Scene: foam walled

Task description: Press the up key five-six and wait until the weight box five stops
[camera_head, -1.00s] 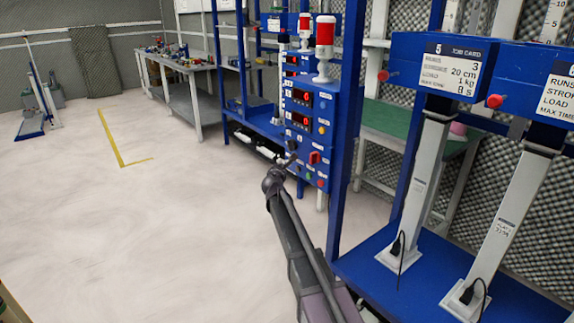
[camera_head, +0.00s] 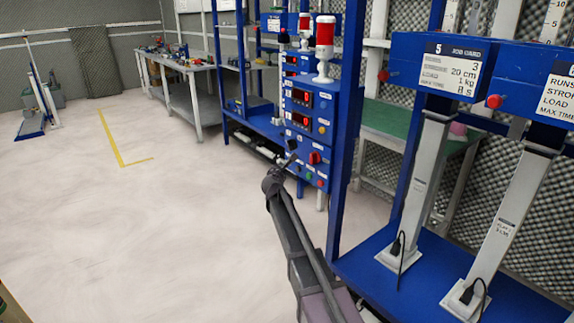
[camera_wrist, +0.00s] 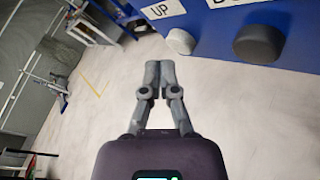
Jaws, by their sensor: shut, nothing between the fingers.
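The blue control panel (camera_head: 326,115) stands in the middle of the head view, with red displays and several coloured buttons. The weight box with job card 5 (camera_head: 437,67) sits high on a pale column at the right. In the wrist view a light grey key (camera_wrist: 181,41) lies below the label "UP" (camera_wrist: 163,9). A darker key (camera_wrist: 259,44) is to its right, its label cut off. My gripper (camera_wrist: 160,66) is shut and empty, its tips just below and left of the light grey key; I cannot tell contact. In the head view my gripper (camera_head: 289,157) is in front of the panel.
A red-topped beacon (camera_head: 325,32) stands on the panel. A blue upright (camera_head: 347,130) is right of my arm, and a blue base plate (camera_head: 420,285) carries the columns. The pale floor (camera_head: 150,220) at left is open.

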